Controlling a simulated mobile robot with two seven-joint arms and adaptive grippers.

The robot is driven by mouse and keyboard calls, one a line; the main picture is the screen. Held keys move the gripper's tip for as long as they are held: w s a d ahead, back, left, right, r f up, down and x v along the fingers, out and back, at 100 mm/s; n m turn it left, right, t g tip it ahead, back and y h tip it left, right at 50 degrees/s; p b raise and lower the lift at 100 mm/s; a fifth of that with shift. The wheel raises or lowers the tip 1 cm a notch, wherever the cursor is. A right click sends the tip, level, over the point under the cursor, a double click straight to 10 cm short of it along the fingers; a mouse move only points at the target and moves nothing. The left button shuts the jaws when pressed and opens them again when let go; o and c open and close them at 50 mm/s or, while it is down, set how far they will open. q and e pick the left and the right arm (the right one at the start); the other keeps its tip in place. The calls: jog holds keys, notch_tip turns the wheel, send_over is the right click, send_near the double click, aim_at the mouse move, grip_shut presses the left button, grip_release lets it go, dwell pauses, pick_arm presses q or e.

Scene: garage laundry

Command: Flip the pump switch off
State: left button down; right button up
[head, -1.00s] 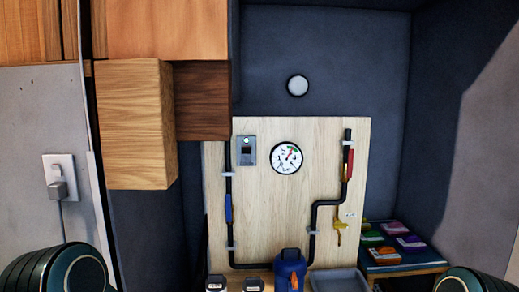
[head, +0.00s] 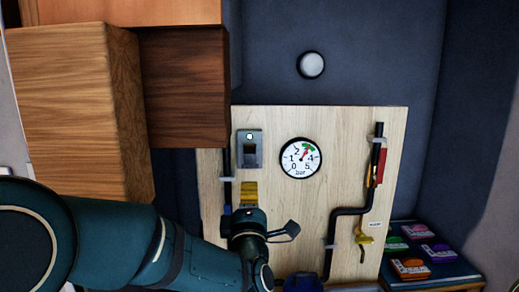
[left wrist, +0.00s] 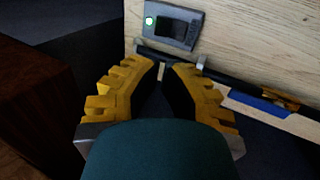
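The pump switch (head: 249,149) is a grey plate with a dark rocker and a lit green lamp, mounted upper left on the wooden board. It also shows at the top of the left wrist view (left wrist: 177,24). My left gripper (head: 249,185) has yellow fingers pointing up, just below the switch and apart from it as far as I can see. In the left wrist view the fingertips (left wrist: 162,63) are close together, with nothing held between them. My right gripper is not in view.
A round gauge (head: 301,158) is right of the switch. A black pipe (head: 331,232) with a red-handled valve (head: 381,165) runs along the wooden board (head: 340,125). Wooden cabinets (head: 75,100) hang at upper left. Coloured boxes (head: 410,267) sit at lower right.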

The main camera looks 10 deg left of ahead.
aim_at(249, 147)
pick_arm(q)
jog(key=shift+s+r, duration=0.15)
jog(key=shift+r, duration=0.05)
jog(key=p+x, duration=0.1)
jog(key=x, duration=1.3)
jog(key=shift+p, duration=0.4)
jog(key=shift+r, duration=0.1)
jog(key=shift+w+a+r+g+p, duration=0.2)
jog(key=shift+w+r+g+p, duration=0.25)
jog(key=shift+g+p, duration=0.2)
jog(key=shift+s+f, duration=0.1)
jog(key=shift+f, duration=0.1)
jog(key=shift+b, duration=0.3)
